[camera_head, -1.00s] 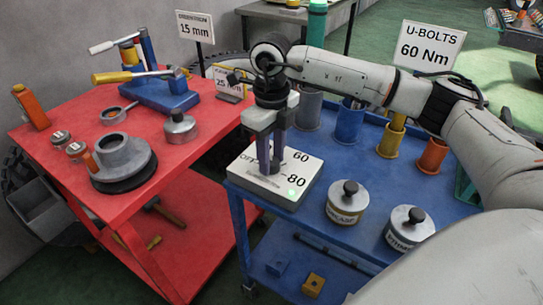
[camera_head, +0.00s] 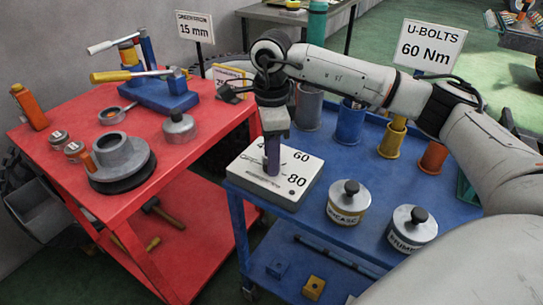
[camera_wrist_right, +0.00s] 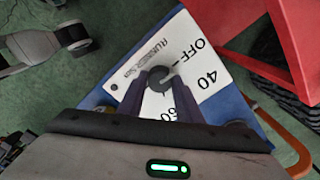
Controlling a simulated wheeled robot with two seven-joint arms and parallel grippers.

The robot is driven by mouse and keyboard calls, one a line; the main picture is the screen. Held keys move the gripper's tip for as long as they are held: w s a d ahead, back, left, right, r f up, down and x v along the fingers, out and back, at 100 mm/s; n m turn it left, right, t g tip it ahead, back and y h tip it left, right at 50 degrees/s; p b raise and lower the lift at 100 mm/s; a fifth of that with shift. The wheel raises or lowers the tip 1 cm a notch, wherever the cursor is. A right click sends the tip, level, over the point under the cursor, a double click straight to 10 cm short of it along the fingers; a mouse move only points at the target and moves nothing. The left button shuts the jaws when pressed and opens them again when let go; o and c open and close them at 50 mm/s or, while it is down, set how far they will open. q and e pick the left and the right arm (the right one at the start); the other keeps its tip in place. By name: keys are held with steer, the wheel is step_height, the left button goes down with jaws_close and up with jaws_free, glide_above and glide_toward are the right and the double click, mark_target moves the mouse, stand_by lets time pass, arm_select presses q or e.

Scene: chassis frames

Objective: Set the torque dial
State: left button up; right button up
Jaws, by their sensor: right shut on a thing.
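The white torque box (camera_head: 245,173) stands on the near left corner of the blue cart, with 60 and 80 readable on its top in the head view. My right gripper (camera_head: 272,170) points down over it, shut on the dial. In the right wrist view the grey round dial (camera_wrist_right: 158,80) sits between the fingertips, and OFF, 40 and part of 60 show; 80 is hidden. A pale mark on the dial points roughly between OFF and 40. The small lamp (camera_head: 291,192) by 80 is dark. A sign (camera_head: 430,47) reads U-BOLTS 60 Nm. My left gripper is out of view.
Two lidded tins (camera_head: 347,205) stand right of the box on the blue cart (camera_head: 310,220). Several coloured cups (camera_head: 349,125) stand behind. A red cart (camera_head: 195,150) with tools and a grey flanged part (camera_head: 122,155) is at left, across a gap.

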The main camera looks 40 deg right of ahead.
steer(key=shift+n, duration=0.6)
steer(key=o, duration=1)
steer(key=shift+o, duration=0.2)
step_height(320, 180, up, 10)
steer(key=shift+r, duration=0.2)
